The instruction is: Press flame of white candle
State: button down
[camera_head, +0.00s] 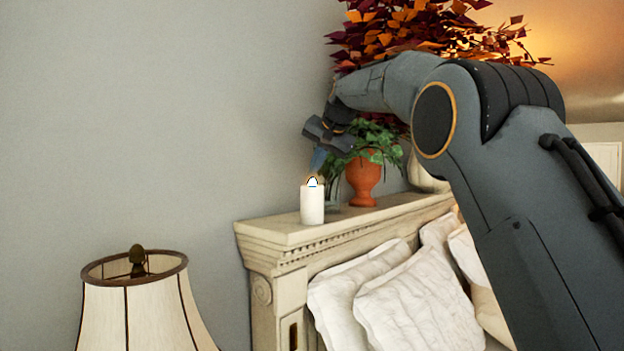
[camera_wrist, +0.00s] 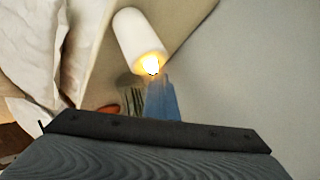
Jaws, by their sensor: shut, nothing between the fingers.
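A white candle (camera_head: 312,206) stands upright near the left end of the headboard's top ledge. Its flame (camera_head: 312,182) is lit. The candle also shows in the wrist view (camera_wrist: 138,38), with its glowing flame (camera_wrist: 151,65) at the near end. My gripper (camera_head: 316,168) is shut and empty, with its bluish fingertips just above the flame. In the wrist view the fingertips (camera_wrist: 157,84) reach right up to the flame; I cannot tell whether they touch it.
The headboard (camera_head: 290,236) has a terracotta pot (camera_head: 363,182) with a green plant (camera_head: 375,142) right of the candle. A large red-orange foliage plant (camera_head: 400,28) is behind my arm. White pillows (camera_head: 420,305) lie below. A lamp (camera_head: 145,310) stands at lower left.

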aim_at(314, 186)
jog(key=shift+f, duration=0.55)
jog(key=shift+r+p, duration=0.4)
jog(key=shift+p, duration=0.25)
notch_tip(314, 186, up, 4)
jog(key=p, duration=0.5)
jog(key=shift+r+p, duration=0.25)
jog(key=shift+p, duration=0.15)
jog(key=shift+r, duration=0.8)
